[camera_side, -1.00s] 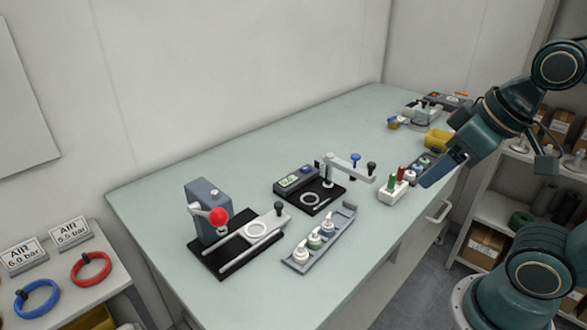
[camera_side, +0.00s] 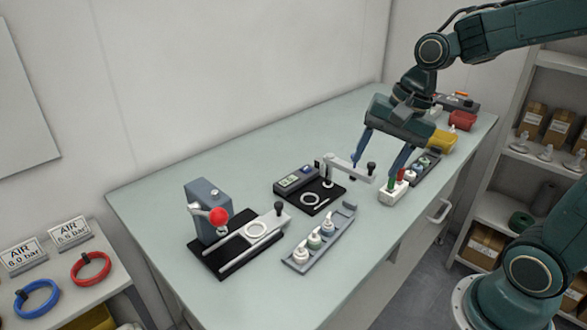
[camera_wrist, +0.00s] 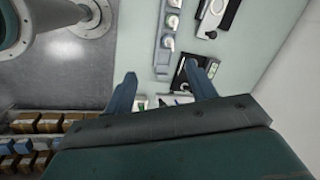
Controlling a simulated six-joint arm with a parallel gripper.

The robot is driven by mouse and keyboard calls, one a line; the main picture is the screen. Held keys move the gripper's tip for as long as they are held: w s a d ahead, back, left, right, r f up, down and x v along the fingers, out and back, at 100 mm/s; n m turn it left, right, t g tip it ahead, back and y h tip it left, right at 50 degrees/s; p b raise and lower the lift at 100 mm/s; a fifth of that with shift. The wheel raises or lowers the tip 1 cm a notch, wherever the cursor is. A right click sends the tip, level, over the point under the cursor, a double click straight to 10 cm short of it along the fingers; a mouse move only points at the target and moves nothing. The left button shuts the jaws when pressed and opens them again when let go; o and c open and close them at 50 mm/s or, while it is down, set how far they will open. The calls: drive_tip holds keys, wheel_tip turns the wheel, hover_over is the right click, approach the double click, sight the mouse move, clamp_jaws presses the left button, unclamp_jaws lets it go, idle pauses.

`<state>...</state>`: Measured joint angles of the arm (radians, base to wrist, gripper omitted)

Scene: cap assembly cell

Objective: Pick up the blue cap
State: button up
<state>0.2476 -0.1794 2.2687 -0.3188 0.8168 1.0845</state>
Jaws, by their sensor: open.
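My gripper (camera_side: 380,172) is open and empty, pointing down over the right half of the bench. In the side view its left finger is in front of the black-based fixture's lever end, and its right finger is beside a white block (camera_side: 391,193) with red and green pegs. In the wrist view the open fingers (camera_wrist: 160,76) have small parts between them, too small to tell apart. I cannot make out the blue cap with certainty. A front tray (camera_side: 345,217) holds several small pieces with pale tops, one bluish. A darker tray (camera_side: 421,178) lies behind the right finger.
A black-based fixture with a lever (camera_side: 310,197) stands mid-bench. The bench's front left is clear.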

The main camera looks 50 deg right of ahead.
drive_tip(key=w+d+f+m+g+y, duration=0.1)
drive_tip(key=w+d+f+m+y, duration=0.15)
drive_tip(key=w+f+m, duration=0.45)
drive_tip(key=m, duration=0.3)
hover_over(329, 224)
drive_tip(key=d, duration=0.2)
drive_tip(key=shift+s+d+f, duration=0.1)
drive_tip(key=shift+s+f, duration=0.1)
drive_tip(key=shift+f, duration=1.85)
drive_tip(key=shift+s+f, duration=0.15)
drive_tip(key=shift+f, duration=1.9)
drive_tip(key=shift+x, duration=2.55)
drive_tip(key=shift+s+d, duration=0.1)
drive_tip(key=shift+d, duration=0.05)
drive_tip(key=shift+c, duration=0.3)
drive_tip(key=c, duration=0.8)
drive_tip(key=shift+o, duration=0.2)
